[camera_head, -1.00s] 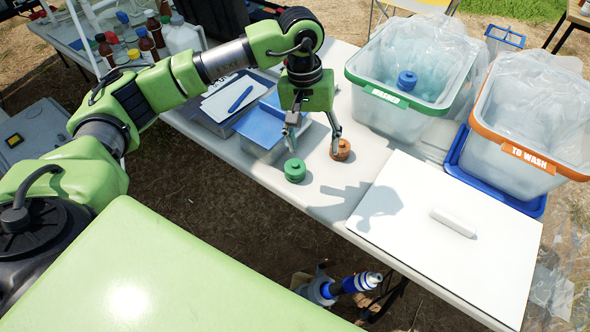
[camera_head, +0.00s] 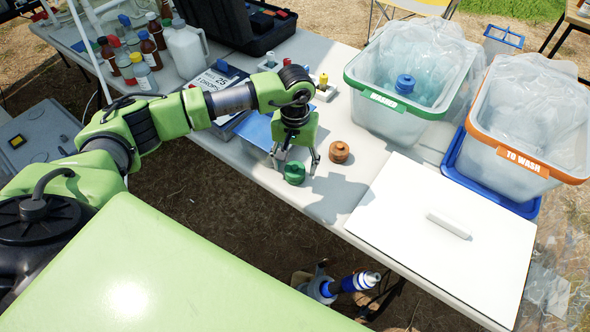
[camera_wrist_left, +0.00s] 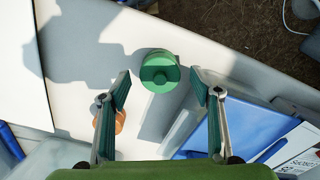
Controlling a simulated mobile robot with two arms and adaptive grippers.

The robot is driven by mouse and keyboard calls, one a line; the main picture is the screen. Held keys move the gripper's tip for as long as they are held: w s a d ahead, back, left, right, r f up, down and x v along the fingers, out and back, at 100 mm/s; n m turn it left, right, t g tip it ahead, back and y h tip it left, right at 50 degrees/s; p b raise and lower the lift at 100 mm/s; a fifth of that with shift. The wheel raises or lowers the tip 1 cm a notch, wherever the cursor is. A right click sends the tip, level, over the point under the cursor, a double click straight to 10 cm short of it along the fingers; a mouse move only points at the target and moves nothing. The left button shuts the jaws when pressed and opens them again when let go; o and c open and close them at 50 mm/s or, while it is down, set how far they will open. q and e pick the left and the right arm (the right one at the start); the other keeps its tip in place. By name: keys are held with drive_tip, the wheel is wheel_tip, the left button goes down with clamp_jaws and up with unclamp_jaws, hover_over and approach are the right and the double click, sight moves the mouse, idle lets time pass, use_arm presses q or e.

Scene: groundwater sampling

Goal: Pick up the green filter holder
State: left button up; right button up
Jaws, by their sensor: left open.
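The green filter holder (camera_head: 294,173) stands on the white table near its front edge. In the left wrist view the green filter holder (camera_wrist_left: 158,72) lies ahead of the gap between the fingers, with a raised bar across its top. My left gripper (camera_head: 296,166) is open and empty, just above and around the holder in the head view. In the left wrist view my left gripper (camera_wrist_left: 160,88) has a finger on each side, short of the holder; contact cannot be told. An orange filter holder (camera_head: 339,152) stands to the right, partly behind a finger in the wrist view (camera_wrist_left: 118,118).
A blue-lidded box (camera_head: 258,130) stands close on the left. A clear bin with green rim (camera_head: 385,118), an orange-rimmed "TO WASH" bin (camera_head: 510,165) and a white board (camera_head: 420,270) are to the right. Several bottles (camera_head: 150,52) stand back left.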

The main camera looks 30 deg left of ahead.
use_arm(q)
drive_tip(key=shift+f, duration=1.2)
drive_tip(key=c, duration=1.2)
drive_tip(key=shift+r, duration=0.15)
